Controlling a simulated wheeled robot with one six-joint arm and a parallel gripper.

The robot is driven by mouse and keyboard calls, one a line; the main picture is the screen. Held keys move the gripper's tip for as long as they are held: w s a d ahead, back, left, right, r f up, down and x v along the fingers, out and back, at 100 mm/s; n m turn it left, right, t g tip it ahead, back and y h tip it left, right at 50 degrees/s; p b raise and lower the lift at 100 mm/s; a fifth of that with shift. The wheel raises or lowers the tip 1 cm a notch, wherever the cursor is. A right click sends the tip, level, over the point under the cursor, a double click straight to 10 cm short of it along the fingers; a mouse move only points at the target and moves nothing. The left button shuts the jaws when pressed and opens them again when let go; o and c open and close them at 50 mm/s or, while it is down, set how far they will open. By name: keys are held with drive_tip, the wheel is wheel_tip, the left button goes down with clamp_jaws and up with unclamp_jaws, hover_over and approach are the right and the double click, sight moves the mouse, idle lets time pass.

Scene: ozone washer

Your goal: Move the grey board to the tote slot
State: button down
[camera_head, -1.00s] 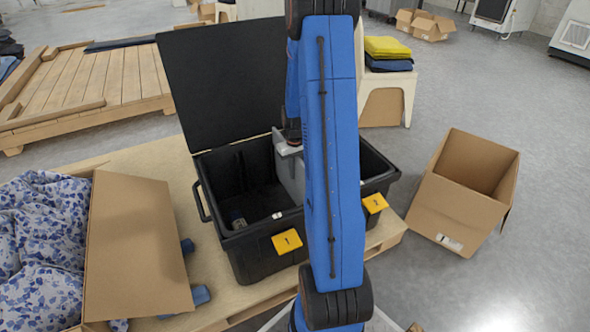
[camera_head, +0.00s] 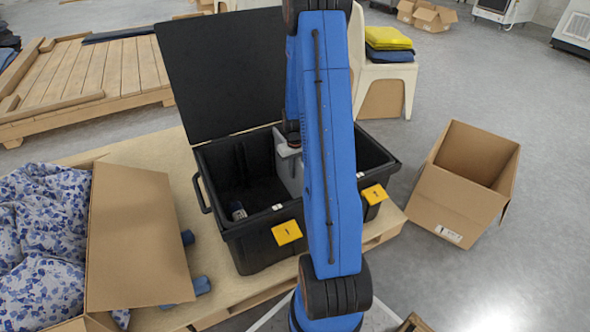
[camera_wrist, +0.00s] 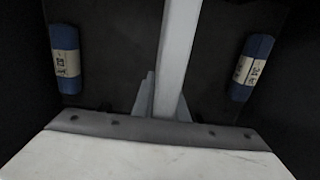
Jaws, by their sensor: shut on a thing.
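The black tote (camera_head: 235,237) stands open on a wooden pallet, with its lid (camera_head: 225,75) raised at the back left. The grey board (camera_head: 289,172) is upright inside the tote, around its middle, partly hidden by my blue arm. In the wrist view its narrow grey edge (camera_wrist: 179,45) runs between two blue rolls. My gripper (camera_head: 290,143) is shut on the board's upper edge; its fingers show around the board in the wrist view (camera_wrist: 165,100). The board's lower edge and any slot beneath it are hidden, so I cannot tell if it is seated.
Yellow tags 1 (camera_head: 287,232) and 2 (camera_head: 374,194) hang on the tote's front. A cardboard box with patterned cloth (camera_head: 140,240) stands close at left. An open empty carton (camera_head: 455,203) sits on the floor at right. A chair with folded cloths (camera_head: 388,42) stands behind.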

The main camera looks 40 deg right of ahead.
drive_tip(key=shift+f, duration=1.3)
drive_tip(key=c, duration=1.7)
unclamp_jaws()
wheel_tip(320, 180, up, 17)
drive_tip(key=shift+r, duration=0.2)
